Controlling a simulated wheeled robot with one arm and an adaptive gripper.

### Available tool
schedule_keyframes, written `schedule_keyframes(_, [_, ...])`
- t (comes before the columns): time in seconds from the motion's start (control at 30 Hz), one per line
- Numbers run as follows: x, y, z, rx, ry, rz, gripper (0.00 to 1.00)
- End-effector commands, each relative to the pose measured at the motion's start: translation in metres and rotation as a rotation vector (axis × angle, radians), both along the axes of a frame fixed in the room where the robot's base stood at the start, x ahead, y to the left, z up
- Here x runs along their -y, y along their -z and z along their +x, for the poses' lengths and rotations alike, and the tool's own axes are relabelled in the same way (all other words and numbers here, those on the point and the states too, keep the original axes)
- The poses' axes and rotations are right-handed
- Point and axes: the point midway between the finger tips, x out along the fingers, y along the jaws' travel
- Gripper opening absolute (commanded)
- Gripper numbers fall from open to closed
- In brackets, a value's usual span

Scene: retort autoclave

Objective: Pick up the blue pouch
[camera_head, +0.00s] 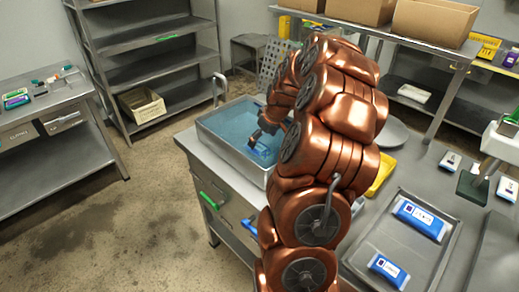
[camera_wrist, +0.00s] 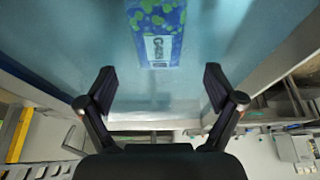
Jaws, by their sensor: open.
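A blue pouch with green spots and a pale label (camera_wrist: 160,22) lies in the water-filled basin (camera_wrist: 60,40) at the top middle of the wrist view. In the head view the pouch (camera_head: 260,152) shows small and partly hidden in the basin (camera_head: 213,139). My gripper (camera_wrist: 160,86) is open, with its two fingers apart and nothing between them. The pouch is beyond the fingertips, roughly centred between them. In the head view my gripper (camera_head: 262,136) is over the basin, just by the pouch.
A metal tray (camera_head: 384,273) on the right counter holds two blue-and-white packs (camera_head: 420,219). A yellow tray (camera_head: 382,172) sits behind my arm. A tap (camera_head: 220,86) stands at the basin's back edge. Shelving (camera_head: 155,65) and open floor lie left.

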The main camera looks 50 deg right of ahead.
Motion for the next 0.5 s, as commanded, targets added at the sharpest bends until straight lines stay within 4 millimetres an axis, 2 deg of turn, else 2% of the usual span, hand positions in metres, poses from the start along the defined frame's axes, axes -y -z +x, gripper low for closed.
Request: schedule_keyframes(0.5, [0.001, 0.044, 0.015, -0.005, -0.002, 0.004, 0.92])
